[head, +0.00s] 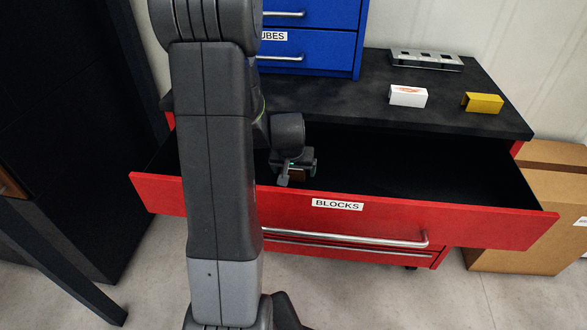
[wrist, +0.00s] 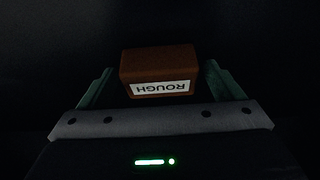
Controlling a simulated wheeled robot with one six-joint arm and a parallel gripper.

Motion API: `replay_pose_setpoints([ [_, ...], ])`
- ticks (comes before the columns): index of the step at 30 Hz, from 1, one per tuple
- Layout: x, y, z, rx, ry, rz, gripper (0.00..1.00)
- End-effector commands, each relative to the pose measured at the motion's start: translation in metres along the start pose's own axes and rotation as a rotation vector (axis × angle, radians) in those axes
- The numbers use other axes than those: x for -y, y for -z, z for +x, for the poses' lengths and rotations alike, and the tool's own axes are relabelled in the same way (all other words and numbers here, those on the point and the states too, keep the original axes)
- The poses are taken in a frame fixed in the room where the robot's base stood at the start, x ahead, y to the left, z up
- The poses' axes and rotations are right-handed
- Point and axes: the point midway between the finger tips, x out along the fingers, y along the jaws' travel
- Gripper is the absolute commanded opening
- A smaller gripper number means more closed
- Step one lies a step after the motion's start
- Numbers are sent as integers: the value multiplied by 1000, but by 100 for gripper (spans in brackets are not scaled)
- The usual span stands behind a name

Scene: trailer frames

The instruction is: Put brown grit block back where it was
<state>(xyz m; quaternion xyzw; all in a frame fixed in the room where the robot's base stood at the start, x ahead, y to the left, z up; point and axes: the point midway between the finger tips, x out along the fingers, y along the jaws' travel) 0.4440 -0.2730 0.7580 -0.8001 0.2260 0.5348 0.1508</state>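The brown grit block (wrist: 158,65) has a white label reading ROUGH, upside down in the wrist view. My gripper (wrist: 160,72) has its two green fingers on either side of the block, with a small dark gap at each side, so it looks open around it. In the head view, my gripper (head: 297,168) is down inside the open red drawer labelled BLOCKS (head: 460,214), near its front wall. A little brown of the block shows there beneath the gripper. Whether the block rests on the drawer floor is too dark to tell.
A white block (head: 408,96) and a yellow block (head: 482,103) lie on the black cabinet top (head: 340,96), near a grey slotted tray (head: 427,60). A blue drawer unit (head: 312,45) stands behind. Cardboard boxes (head: 535,220) are at right. The drawer's right side looks empty.

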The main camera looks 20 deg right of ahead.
Motion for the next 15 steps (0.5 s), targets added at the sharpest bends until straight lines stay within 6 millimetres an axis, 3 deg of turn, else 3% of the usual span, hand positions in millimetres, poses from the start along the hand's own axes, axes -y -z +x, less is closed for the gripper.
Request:
replay_pose_setpoints([
  [10, 0, 2, -5, 0, 0, 0, 87],
  [15, 0, 3, -27, -4, 0, -1, 87],
])
